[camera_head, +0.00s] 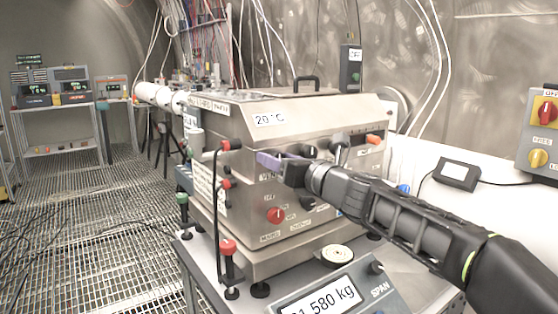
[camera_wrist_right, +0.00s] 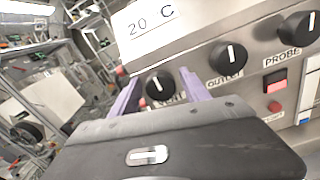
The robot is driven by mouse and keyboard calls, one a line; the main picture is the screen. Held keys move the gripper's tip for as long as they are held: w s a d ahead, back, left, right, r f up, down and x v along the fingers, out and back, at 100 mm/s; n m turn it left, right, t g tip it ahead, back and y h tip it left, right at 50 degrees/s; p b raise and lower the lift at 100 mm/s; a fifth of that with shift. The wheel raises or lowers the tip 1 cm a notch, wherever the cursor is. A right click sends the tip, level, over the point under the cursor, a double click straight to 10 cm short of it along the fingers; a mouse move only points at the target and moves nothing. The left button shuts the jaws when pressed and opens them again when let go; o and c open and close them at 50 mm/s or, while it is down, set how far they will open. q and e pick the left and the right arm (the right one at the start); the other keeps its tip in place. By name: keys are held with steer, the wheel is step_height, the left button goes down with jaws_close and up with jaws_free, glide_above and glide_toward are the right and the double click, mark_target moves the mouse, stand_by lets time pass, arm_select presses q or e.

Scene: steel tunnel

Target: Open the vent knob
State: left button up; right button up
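The vent knob (camera_wrist_right: 158,85) is a round black dial with a white pointer mark on the steel front panel; its label below is partly covered by my gripper. In the head view the knob is hidden behind my gripper. My right gripper (camera_head: 270,160) is at the upper left of the panel. In the right wrist view its two purple fingers (camera_wrist_right: 160,92) are spread, with the vent knob showing between them. I cannot tell whether they touch it. My left gripper is not in view.
The outlet knob (camera_wrist_right: 228,58) and the probe knob (camera_wrist_right: 300,28) sit to the right of the vent knob. A red knob (camera_head: 276,215) is lower on the steel box (camera_head: 230,118). A scale display (camera_head: 320,299) stands in front. Red-topped posts stand left of the panel.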

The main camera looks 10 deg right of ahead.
jaws_close()
stand_by(0.3)
